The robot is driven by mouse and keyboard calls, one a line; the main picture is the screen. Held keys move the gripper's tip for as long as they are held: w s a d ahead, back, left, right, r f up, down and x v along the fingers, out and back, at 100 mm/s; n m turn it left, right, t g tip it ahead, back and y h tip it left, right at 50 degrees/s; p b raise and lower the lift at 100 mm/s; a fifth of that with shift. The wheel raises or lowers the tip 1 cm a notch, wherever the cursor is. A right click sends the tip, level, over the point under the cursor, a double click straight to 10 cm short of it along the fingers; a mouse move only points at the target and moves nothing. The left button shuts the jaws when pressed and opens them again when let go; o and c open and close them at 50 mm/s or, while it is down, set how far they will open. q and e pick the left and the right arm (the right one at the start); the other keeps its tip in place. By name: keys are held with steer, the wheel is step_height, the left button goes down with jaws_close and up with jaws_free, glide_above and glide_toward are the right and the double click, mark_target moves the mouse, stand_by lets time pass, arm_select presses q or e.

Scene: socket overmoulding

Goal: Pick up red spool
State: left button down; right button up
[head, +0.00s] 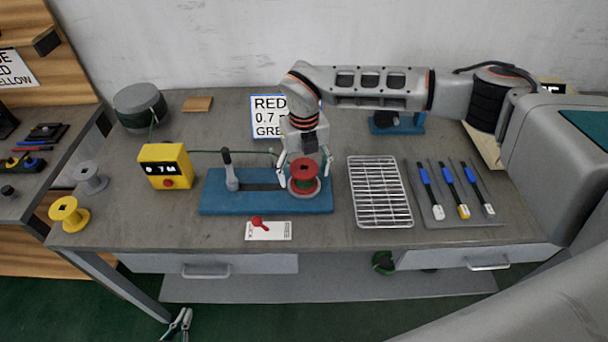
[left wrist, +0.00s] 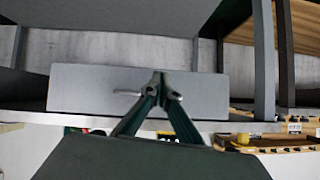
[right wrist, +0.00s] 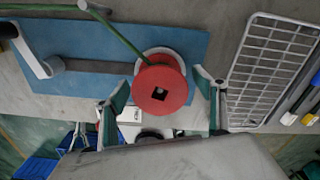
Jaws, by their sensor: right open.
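The red spool (head: 304,169) sits on a pale round disc at the right end of the blue fixture (head: 222,202). My right gripper (head: 305,166) reaches down over it, open, with one finger on each side. In the right wrist view the spool (right wrist: 161,88) shows its red flange and square hole between the separated fingertips (right wrist: 160,92); contact is not visible. My left gripper (head: 182,318) is low beside the bench's front left leg, away from the spool. In the left wrist view its fingertips (left wrist: 163,86) meet with nothing between them.
A green wire runs from the yellow display box (head: 165,166) past an upright post (head: 230,172) to the spool. A wire rack (head: 380,192) stands close right. A red-handled switch plate (head: 268,231) lies in front. Yellow (head: 69,214) and grey (head: 90,178) spools stand left.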

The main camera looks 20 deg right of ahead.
steer(key=c, duration=1.2)
steer(key=shift+c, duration=0.2)
